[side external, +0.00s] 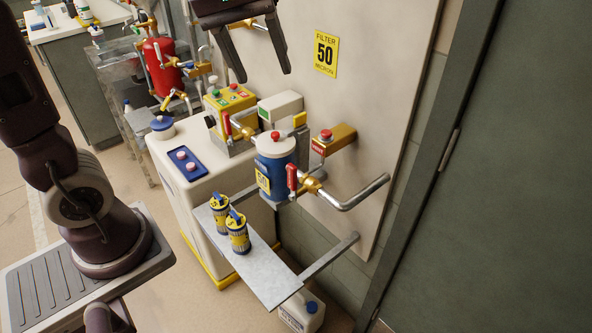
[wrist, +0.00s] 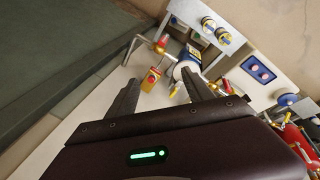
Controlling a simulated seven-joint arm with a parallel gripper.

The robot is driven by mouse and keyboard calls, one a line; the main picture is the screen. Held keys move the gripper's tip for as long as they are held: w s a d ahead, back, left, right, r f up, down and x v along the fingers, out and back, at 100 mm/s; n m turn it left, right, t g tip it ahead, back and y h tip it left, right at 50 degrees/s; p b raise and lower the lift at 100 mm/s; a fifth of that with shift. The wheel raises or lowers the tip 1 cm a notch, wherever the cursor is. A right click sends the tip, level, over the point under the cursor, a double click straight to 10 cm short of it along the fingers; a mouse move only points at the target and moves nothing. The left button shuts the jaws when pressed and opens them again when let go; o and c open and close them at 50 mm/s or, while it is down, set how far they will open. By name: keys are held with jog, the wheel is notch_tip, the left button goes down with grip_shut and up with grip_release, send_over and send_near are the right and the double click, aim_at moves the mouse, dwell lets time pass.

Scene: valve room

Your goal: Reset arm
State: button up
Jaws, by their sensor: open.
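My gripper (side external: 258,72) hangs at the top of the side external view, in front of the wall panel and above the blue filter housing. Its two fingers are spread apart with nothing between them. In the wrist view my gripper (wrist: 165,95) points toward the valve assembly, fingers apart and empty. My arm's base and lower links stand at the left of the side external view.
A blue filter housing (side external: 276,170) with red-handled valves is fixed to the wall panel (side external: 375,70). Two yellow-and-blue cartridges (side external: 237,236) stand on a metal shelf (side external: 275,287). A red stop button (side external: 326,136) juts out. A white cabinet (side external: 205,205) stands left.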

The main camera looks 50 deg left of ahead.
jog(key=s+d+f+m+t, duration=0.1)
jog(key=s+m, duration=0.3)
jog(key=s, duration=0.4)
jog(key=s+d+f+m+t+y, duration=0.1)
jog(key=s+d+f+m, duration=0.2)
jog(key=s, duration=0.5)
jog(key=shift+s+d+f+m, duration=0.2)
jog(key=shift+s+m, duration=0.15)
jog(key=shift+m, duration=0.55)
jog(key=shift+r, duration=0.1)
